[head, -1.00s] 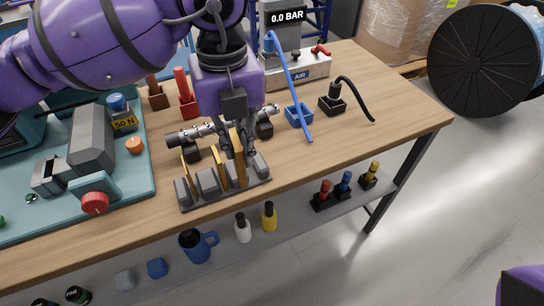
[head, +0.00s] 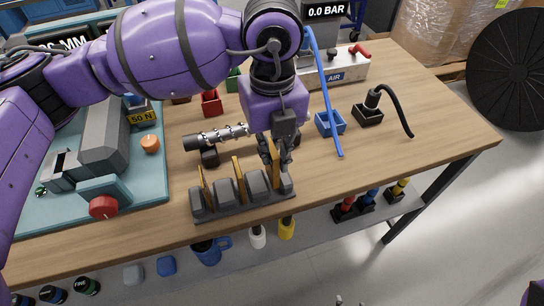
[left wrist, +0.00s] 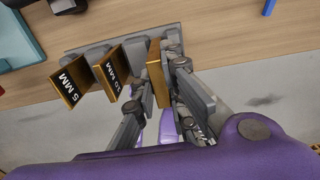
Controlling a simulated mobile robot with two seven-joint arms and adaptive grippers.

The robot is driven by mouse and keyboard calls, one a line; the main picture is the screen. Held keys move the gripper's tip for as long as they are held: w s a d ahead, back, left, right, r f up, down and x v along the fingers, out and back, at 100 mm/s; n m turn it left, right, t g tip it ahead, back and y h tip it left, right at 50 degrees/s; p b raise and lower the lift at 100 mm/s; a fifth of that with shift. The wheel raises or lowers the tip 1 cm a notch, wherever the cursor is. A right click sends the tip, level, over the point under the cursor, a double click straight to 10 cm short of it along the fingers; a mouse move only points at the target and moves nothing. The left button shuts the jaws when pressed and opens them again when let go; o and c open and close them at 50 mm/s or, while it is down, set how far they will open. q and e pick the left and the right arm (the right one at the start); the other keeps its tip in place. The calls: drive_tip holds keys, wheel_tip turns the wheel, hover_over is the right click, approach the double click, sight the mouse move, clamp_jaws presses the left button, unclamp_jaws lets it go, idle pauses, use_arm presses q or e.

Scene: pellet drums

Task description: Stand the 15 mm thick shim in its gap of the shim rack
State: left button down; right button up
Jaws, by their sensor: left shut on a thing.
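The shim rack (head: 246,207) is a dark base with several grey blocks, near the table's front edge. My left gripper (head: 275,155) points down over its right end and is shut on the 15 mm shim (head: 276,172), a brass plate. The shim is upright, between the two rightmost blocks; its bottom edge is hidden, so I cannot tell if it is fully seated. In the left wrist view the shim (left wrist: 157,72) shows between the fingers (left wrist: 155,105). The 5 mm shim (left wrist: 70,82) and 10 mm shim (left wrist: 113,73) stand in gaps to its left.
A pipe-like metal part (head: 218,137) lies on supports just behind the rack. A teal fixture (head: 145,178) stands left. A blue holder with a blue rod (head: 330,122) and a black holder with a cable (head: 368,114) are at the right. The wood right of the rack is clear.

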use_arm(q)
drive_tip(key=shift+f, duration=1.3)
drive_tip(key=shift+f, duration=0.1)
drive_tip(key=c, duration=1.8)
unclamp_jaws()
wheel_tip(320, 180, up, 12)
drive_tip(key=shift+r, duration=0.1)
